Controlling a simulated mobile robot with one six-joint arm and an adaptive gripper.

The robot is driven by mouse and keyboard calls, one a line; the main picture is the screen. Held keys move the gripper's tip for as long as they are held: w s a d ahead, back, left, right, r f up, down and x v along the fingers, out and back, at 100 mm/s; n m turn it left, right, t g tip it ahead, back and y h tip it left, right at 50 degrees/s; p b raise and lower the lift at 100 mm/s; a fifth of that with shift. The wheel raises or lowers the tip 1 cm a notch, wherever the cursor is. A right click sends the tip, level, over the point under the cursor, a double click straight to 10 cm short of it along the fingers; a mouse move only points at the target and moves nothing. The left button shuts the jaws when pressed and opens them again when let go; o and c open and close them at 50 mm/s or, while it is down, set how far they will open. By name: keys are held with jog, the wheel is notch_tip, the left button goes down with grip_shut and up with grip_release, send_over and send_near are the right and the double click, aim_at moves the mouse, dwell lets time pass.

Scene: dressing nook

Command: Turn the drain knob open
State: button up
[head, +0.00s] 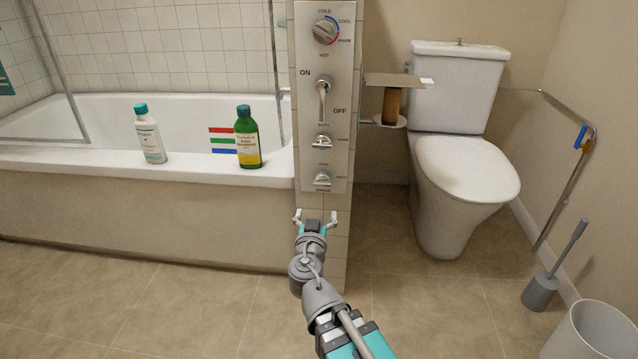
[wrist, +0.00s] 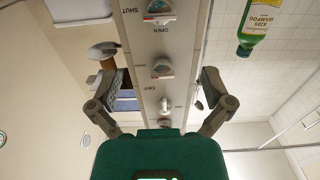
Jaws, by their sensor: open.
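A grey control panel (head: 341,60) is on the tiled end wall of the bathtub. Its lowest knob (head: 322,181) has a pale bar handle lying roughly level. In the wrist view, which is upside down, this knob (wrist: 160,12) is at the top edge, with OPEN and SHUT printed beside it; I take it as the drain knob. My gripper (head: 315,216) is open and empty, just below the panel in the head view. In the wrist view my gripper's fingers (wrist: 160,90) are spread either side of the panel, apart from the knobs.
A similar knob (head: 322,142), a lever (head: 322,88) and a temperature dial (head: 325,31) sit higher on the panel. A white bottle (head: 150,140) and green shampoo bottle (head: 247,140) stand on the tub rim (head: 200,174). A paper holder (head: 392,82) juts out right, near the toilet (head: 462,165).

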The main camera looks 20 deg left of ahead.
aim_at(322, 184)
jog(key=x, duration=1.4)
jog(key=shift+s+f, duration=0.1)
jog(key=shift+c, duration=0.3)
